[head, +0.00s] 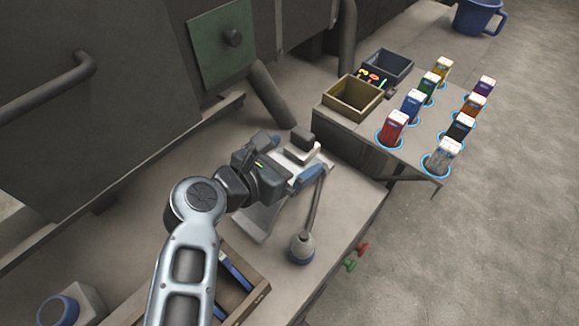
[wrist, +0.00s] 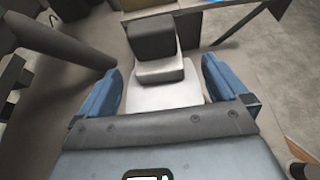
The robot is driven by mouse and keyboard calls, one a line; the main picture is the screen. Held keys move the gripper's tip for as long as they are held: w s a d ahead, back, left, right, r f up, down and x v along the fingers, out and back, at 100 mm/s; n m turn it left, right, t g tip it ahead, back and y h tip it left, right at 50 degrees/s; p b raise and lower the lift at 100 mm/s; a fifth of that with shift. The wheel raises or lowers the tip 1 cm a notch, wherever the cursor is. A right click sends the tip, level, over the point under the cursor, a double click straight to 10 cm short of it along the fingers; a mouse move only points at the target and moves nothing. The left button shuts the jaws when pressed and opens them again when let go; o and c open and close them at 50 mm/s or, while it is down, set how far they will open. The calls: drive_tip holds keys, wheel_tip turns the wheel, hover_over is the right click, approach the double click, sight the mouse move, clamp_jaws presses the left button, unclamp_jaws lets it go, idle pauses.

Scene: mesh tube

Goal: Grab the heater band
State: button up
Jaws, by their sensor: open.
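I cannot tell for certain which thing is the heater band. My gripper (head: 291,157) is over the bench in the head view, its blue fingers apart. The wrist view shows the open gripper (wrist: 162,70) with a pale plate (wrist: 165,98) between the fingers. A dark block with a pale lower part (wrist: 152,38) stands just beyond the plate, roughly centred between the fingertips. The same dark block (head: 301,140) shows in the head view beside the gripper. No finger visibly grips it. My arm and gripper hide part of the bench there.
A lamp-like thing with a round base (head: 302,248) and slim stem stands close to the gripper. A yellowish bin (head: 352,113) and a blue-grey bin (head: 402,64) sit behind. Several coloured packs, including a red one (head: 392,127), stand in blue rings at right. Dark machinery borders the left.

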drive_tip(key=shift+c, duration=0.3)
drive_tip(key=c, duration=1.3)
drive_tip(key=shift+c, duration=0.6)
drive_tip(key=shift+r, duration=0.15)
